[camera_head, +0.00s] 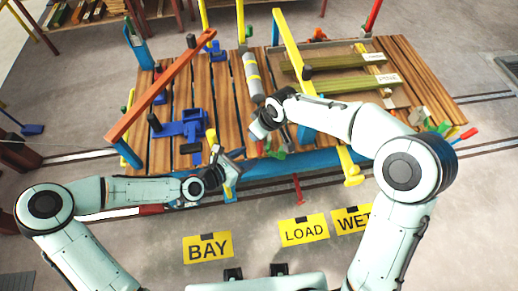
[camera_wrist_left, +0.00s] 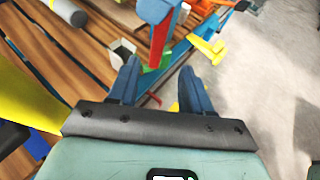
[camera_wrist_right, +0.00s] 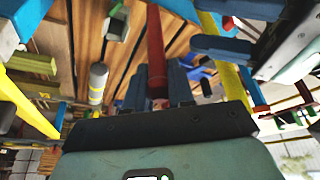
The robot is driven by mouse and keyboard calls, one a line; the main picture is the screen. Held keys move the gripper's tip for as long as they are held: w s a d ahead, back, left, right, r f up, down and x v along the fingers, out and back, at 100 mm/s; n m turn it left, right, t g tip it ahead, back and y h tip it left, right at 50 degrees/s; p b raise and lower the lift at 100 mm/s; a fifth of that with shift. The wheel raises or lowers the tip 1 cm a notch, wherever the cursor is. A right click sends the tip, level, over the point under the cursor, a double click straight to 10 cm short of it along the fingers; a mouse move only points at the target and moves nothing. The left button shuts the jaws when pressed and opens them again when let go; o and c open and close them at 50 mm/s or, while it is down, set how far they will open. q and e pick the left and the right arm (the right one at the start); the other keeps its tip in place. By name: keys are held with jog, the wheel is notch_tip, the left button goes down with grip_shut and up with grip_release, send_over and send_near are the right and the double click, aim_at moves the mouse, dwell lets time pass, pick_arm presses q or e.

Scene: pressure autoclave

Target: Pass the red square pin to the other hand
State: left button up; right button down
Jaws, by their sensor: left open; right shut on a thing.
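The red square pin (camera_wrist_right: 155,45) stands out lengthwise from between the fingers of my right gripper (camera_wrist_right: 158,72), which is shut on it. The pin also shows in the left wrist view (camera_wrist_left: 160,42), beyond the fingertips of my left gripper (camera_wrist_left: 160,72). My left gripper is open, with nothing between its fingers. In the head view my left gripper (camera_head: 223,170) is low and left of my right gripper (camera_head: 260,132), a short gap apart. In the head view the pin is too small and covered to make out clearly.
A slatted wooden cart (camera_head: 400,60) with a blue front edge lies under both grippers. A yellow bar (camera_head: 290,45), an orange bar (camera_head: 160,85), a grey cylinder (camera_head: 251,75) and a blue clamp (camera_head: 190,125) are on or over it. Yellow floor signs, one reading BAY (camera_head: 208,247), lie in front.

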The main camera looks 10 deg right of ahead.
aim_at(260, 150)
pick_arm(q)
jog(key=x, duration=0.8)
jog(key=shift+w+d+f, duration=0.1)
jog(key=shift+d+f, duration=0.05)
jog(key=shift+c, duration=0.3)
grip_shut()
pick_arm(e)
jog(key=c, duration=0.9)
grip_release()
